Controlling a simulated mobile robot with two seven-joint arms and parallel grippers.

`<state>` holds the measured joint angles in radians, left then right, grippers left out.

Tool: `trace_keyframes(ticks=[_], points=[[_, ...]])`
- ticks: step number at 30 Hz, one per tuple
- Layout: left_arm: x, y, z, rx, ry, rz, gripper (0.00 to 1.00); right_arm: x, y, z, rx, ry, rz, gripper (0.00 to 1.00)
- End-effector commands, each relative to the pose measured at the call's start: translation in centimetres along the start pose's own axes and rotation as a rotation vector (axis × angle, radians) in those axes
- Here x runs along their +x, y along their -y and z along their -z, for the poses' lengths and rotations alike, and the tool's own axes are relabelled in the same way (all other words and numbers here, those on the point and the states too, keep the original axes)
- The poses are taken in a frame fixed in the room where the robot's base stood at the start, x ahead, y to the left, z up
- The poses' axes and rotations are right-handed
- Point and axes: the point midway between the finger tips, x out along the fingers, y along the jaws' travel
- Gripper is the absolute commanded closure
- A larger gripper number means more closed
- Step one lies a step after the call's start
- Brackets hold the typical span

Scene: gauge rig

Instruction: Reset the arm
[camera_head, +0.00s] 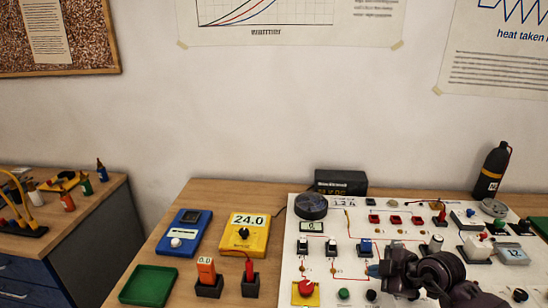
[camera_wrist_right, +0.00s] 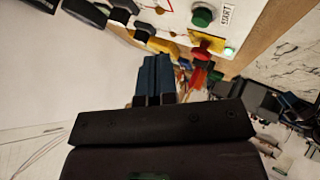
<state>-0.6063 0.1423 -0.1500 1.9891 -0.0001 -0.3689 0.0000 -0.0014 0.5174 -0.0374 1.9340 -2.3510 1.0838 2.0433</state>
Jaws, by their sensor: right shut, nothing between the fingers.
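My right gripper (camera_head: 375,269) is over the front part of the white panel (camera_head: 325,258), with its arm coming in from the lower right. Its blue fingers are together in the right wrist view (camera_wrist_right: 155,70), with nothing between them. The fingers appear apart from the panel's buttons, though their height is hard to tell. The gripper and arm hide part of the panel. My left gripper is not in view.
A red button on a yellow base (camera_head: 305,290) and a green button (camera_head: 344,294) sit at the panel's front. A yellow meter (camera_head: 243,235), blue device (camera_head: 184,233) and green tray (camera_head: 148,286) are at left. A black bottle (camera_head: 491,170) stands at back right.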

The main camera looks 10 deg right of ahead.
Motion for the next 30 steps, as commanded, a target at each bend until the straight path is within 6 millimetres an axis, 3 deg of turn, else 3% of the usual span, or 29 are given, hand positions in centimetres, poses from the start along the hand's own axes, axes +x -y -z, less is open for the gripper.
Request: trace_keyframes(ticks=[9,16,23,30], points=[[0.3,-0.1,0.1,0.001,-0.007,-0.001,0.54,0.2,4.8,4.6,-0.001,-0.399,-0.072,1.00],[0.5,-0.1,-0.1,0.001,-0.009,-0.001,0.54,-1.3,6.4,6.4,0.107,-0.620,-0.279,1.00],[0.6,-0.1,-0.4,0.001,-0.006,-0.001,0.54,-2.7,7.3,4.8,0.299,-0.653,-0.518,1.00],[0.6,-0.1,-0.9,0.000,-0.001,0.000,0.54,-2.8,10.0,0.5,0.546,-0.500,-0.685,1.00]])
